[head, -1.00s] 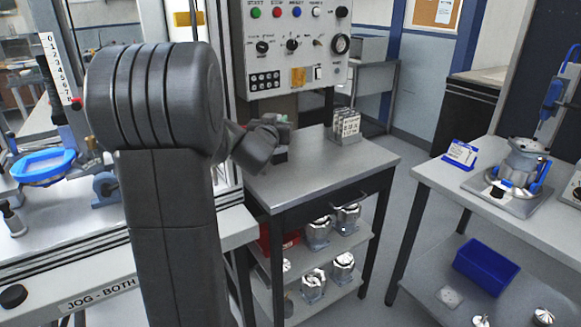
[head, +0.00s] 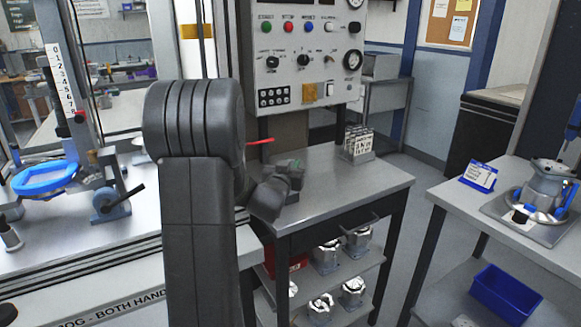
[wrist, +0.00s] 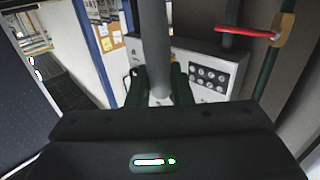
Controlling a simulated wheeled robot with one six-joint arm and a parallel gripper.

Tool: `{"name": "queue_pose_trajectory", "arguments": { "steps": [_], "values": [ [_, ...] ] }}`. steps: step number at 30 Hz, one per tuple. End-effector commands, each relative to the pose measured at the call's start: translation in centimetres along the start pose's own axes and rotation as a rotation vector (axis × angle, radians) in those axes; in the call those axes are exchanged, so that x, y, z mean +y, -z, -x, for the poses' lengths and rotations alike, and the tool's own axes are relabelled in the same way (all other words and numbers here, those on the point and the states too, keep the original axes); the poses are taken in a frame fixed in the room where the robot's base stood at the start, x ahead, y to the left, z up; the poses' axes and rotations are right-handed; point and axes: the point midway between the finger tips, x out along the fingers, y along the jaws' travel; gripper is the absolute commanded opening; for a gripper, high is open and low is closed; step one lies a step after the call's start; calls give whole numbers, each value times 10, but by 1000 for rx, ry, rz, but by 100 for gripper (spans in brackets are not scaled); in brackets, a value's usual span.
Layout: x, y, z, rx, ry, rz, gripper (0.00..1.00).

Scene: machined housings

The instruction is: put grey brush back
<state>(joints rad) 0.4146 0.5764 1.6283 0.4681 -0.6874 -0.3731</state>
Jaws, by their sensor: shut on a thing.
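In the wrist view, my gripper (wrist: 158,90) is shut on a grey, round, upright shaft (wrist: 154,45), which I take to be the grey brush. The dark green fingers press on it from both sides. Its upper end runs out of the picture and no bristles show. In the head view, my dark arm stands in front. The end of the arm is low over the left part of the steel bench (head: 335,190), and the brush cannot be made out there.
A control panel (head: 308,60) stands behind the bench; it also shows in the wrist view (wrist: 215,62). A red lever (wrist: 248,35) is close on the right there. A card rack (head: 357,143) stands at the bench's back. Metal housings (head: 325,255) fill the shelf below. A blue ring (head: 45,180) is left.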

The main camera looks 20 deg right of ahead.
Motion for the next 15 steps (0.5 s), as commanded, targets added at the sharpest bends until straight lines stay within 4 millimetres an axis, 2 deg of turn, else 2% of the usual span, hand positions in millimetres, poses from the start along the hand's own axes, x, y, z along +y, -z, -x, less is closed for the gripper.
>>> {"name": "queue_pose_trajectory", "arguments": {
  "steps": [8,9,12,15],
  "values": [
    [0,-2,0,1,0,0,0],
    [0,-2,0,0,0,0,23],
    [0,-1,0,0,0,0,41],
    [0,-1,0,0,0,0,41]
  ]
}}
